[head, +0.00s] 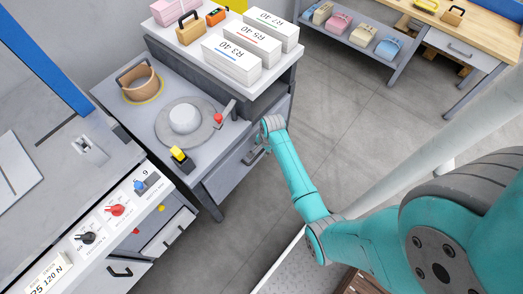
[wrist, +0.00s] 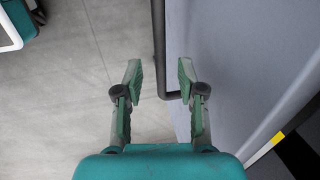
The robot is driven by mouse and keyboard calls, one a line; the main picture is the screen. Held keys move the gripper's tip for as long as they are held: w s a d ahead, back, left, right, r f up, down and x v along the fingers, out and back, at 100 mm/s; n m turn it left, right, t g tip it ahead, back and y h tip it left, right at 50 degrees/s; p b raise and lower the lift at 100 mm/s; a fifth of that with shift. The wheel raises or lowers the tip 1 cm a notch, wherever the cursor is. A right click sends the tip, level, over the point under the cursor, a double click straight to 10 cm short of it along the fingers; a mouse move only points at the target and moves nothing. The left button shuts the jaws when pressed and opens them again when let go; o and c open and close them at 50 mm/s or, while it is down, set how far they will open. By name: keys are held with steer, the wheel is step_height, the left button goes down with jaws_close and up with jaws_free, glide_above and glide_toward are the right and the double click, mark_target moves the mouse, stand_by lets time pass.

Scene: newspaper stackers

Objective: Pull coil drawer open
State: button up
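The coil drawer (head: 228,172) looks to be the grey front under the middle bench, with a dark bar handle (head: 252,156); it appears closed. My gripper (wrist: 159,74) is at this front, mostly hidden by my arm in the head view. In the wrist view its two fingers are apart. The dark handle bar (wrist: 158,40) runs between the fingertips, with a gap visible on each side, and its end bends right to the grey drawer face (wrist: 215,60). I cannot tell how deep the bar sits between the fingers.
The bench top (head: 120,100) carries a round plate (head: 184,118), a tan coil-like ring (head: 140,85) and a yellow-topped block (head: 180,156). Paper stacks (head: 232,60) lie on the raised shelf. A control bench (head: 95,225) stands at left. The floor (head: 345,120) to the right is clear.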

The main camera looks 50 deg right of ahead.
steer(key=shift+w+f, duration=0.15)
steer(key=shift+f, duration=0.45)
steer(key=shift+w+f, duration=0.15)
steer(key=shift+f, duration=0.45)
jaws_close()
